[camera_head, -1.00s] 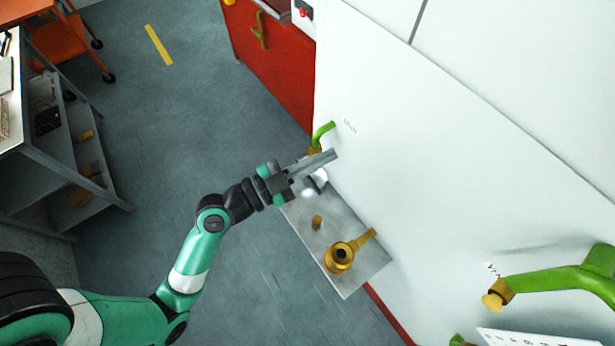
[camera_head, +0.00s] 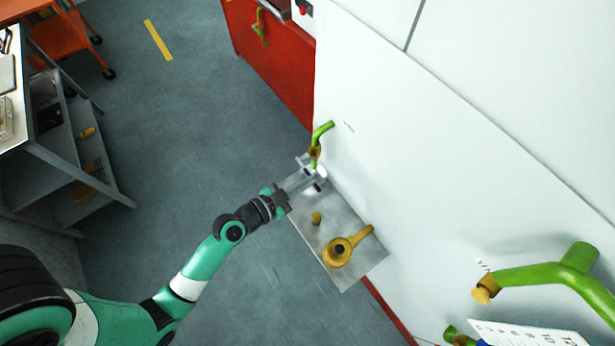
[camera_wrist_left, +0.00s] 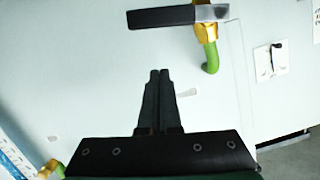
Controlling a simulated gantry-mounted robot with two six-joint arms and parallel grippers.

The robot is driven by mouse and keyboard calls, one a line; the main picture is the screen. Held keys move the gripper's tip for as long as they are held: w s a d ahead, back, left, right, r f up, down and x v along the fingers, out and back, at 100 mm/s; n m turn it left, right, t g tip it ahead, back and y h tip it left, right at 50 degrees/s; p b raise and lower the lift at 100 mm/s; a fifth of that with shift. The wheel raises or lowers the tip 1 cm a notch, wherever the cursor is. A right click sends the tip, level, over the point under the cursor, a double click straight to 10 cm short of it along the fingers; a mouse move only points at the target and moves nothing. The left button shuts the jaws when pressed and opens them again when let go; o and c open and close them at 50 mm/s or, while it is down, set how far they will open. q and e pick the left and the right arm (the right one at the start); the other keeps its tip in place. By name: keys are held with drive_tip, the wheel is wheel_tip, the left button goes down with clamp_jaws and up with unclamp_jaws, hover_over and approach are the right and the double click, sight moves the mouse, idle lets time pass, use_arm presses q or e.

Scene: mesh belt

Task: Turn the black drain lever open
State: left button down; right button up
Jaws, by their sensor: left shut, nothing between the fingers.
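The black drain lever (camera_wrist_left: 168,17) shows at the top of the left wrist view as a flat bar with a paler grey right end. It lies nearly level in that picture, joined to a brass valve (camera_wrist_left: 205,32) on a green pipe (camera_wrist_left: 211,57). In the head view the green pipe (camera_head: 322,131) comes out of the white wall, and the lever is hard to make out. My left gripper (camera_head: 317,174) is just below the pipe there. In the left wrist view its fingers (camera_wrist_left: 159,73) are together and empty, with a gap between their tips and the lever.
A grey metal shelf (camera_head: 348,284) on the white wall (camera_head: 450,160) carries a brass fitting (camera_head: 337,252) and a small brass stub (camera_head: 316,217). A larger green pipe (camera_head: 545,277) is at the right. Open floor (camera_head: 190,130) lies left of the wall.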

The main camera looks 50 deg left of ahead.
use_arm(q)
drive_tip(key=f, duration=0.1)
drive_tip(key=f+b, duration=0.1)
drive_tip(key=w+a+f+b, duration=0.1)
drive_tip(key=f, duration=0.1)
drive_tip(key=shift+w+f, duration=0.1)
use_arm(e)
wheel_tip(320, 180, down, 2)
use_arm(q)
drive_tip(key=shift+f+m+b, duration=0.3)
drive_tip(key=shift+b, duration=0.35)
use_arm(e)
drive_tip(key=shift+w+a+f, duration=0.15)
drive_tip(key=shift+a+f, duration=0.25)
drive_tip(key=shift+f, duration=0.1)
